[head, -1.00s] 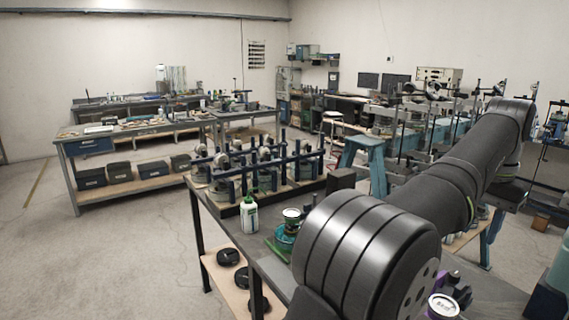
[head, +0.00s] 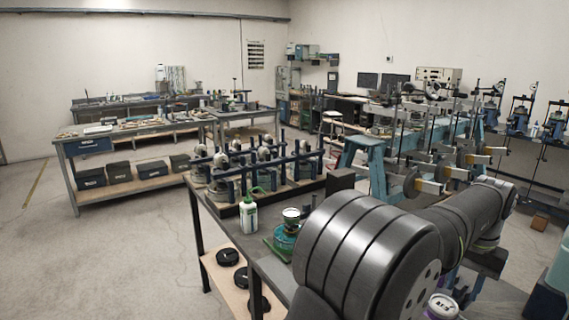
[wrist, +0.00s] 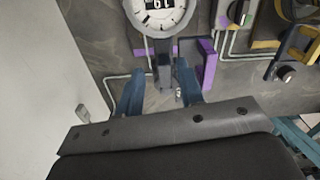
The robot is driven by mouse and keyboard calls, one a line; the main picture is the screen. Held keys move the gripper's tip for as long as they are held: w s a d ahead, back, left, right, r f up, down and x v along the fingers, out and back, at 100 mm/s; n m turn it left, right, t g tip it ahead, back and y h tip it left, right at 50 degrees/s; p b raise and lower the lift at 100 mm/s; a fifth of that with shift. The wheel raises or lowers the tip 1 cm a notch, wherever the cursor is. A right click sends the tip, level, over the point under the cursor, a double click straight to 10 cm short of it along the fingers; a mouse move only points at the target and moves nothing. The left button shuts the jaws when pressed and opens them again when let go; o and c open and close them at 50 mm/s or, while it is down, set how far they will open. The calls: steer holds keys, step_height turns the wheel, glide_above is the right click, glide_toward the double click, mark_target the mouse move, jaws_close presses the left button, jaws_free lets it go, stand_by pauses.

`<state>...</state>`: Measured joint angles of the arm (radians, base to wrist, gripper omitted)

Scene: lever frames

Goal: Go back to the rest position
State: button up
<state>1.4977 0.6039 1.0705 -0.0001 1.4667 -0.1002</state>
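My gripper (wrist: 158,88) shows in the wrist view as two blue fingers standing well apart, with a gap between them. Nothing is visibly clamped. A round white dial gauge (wrist: 160,14) lies ahead of the fingers, and its dark stem (wrist: 163,68) reaches down toward the gap. How far the stem is from the fingers I cannot tell. In the head view my dark arm stretches low across the right side, and my gripper is hidden there.
A purple bracket (wrist: 207,62) stands just right of the right finger. A button box (wrist: 238,12) is farther right. In the head view, a white bottle (head: 248,215) and a green-based device (head: 286,237) stand on the bench left of my arm.

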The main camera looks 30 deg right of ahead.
steer(key=shift+s+n, duration=0.3)
steer(key=shift+n, duration=0.5)
steer(key=shift+o, duration=0.5)
steer(key=o, duration=1.3)
steer(key=shift+o, duration=0.2)
steer(key=shift+w+d+r+n, duration=0.15)
steer(key=shift+r+n, duration=0.35)
step_height(320, 180, up, 15)
steer(key=w+a+n, duration=0.2)
steer(key=n, duration=1.1)
step_height(320, 180, down, 10)
steer(key=shift+f, duration=0.15)
steer(key=shift+d, duration=0.1)
step_height(320, 180, up, 10)
